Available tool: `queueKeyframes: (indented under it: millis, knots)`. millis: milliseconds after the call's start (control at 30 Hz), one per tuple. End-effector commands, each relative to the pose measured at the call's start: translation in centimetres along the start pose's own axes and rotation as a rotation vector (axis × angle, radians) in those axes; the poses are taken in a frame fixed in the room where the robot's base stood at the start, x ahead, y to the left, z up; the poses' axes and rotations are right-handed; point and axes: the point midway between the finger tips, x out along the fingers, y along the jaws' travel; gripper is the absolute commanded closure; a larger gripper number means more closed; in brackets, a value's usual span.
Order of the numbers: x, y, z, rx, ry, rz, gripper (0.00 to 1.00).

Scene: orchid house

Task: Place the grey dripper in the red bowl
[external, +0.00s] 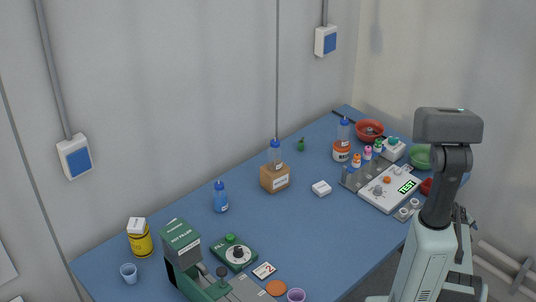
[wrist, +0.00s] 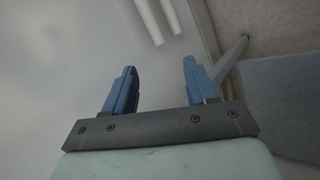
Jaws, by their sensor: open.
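A red bowl (external: 370,130) stands at the far right corner of the blue table, with a small dark thing showing inside it. I cannot clearly make out which small part is the grey dripper. A small grey piece (external: 378,190) sits on the white test board, beside an orange one. My gripper (wrist: 158,88) is open in the wrist view, with two blue fingers apart and nothing between them. In the external view my gripper is not clearly visible beside my arm. No bowl or dripper shows in the wrist view.
The white board with a green TEST display (external: 407,187) lies near my arm. A green bowl (external: 421,157) and several bottles stand around it. A cardboard box (external: 274,179) and a green machine (external: 180,246) stand further left.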

Motion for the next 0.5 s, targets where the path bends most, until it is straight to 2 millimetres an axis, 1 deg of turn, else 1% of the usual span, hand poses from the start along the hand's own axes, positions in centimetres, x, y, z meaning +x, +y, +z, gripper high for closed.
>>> queueKeyframes:
  millis: [33,67,100,167,200,267,300,333,367,400,467,500]
  knots:
    - [0.7,-2.4,0.6,0.028,-0.015,-0.053,0.43]
    - [1.0,-3.6,0.9,0.048,-0.024,-0.083,0.43]
    - [1.3,-5.4,1.3,0.07,-0.038,-0.123,0.43]
    - [1.7,-7.9,1.9,0.099,-0.059,-0.178,0.43]
    - [1.9,-9.6,2.3,0.115,-0.074,-0.214,0.43]
    - [2.1,-12.2,2.8,0.132,-0.098,-0.264,0.43]
    - [2.1,-13.9,3.2,0.142,-0.116,-0.296,0.43]
    - [2.1,-15.2,3.4,0.147,-0.13,-0.319,0.43]
    - [2.1,-16.4,3.7,0.149,-0.143,-0.34,0.43]
    - [2.1,-18.1,4.2,0.154,-0.163,-0.37,0.43]
    - [1.9,-20.5,4.8,0.158,-0.193,-0.411,0.43]
    - [1.8,-22.1,5.3,0.161,-0.215,-0.438,0.43]
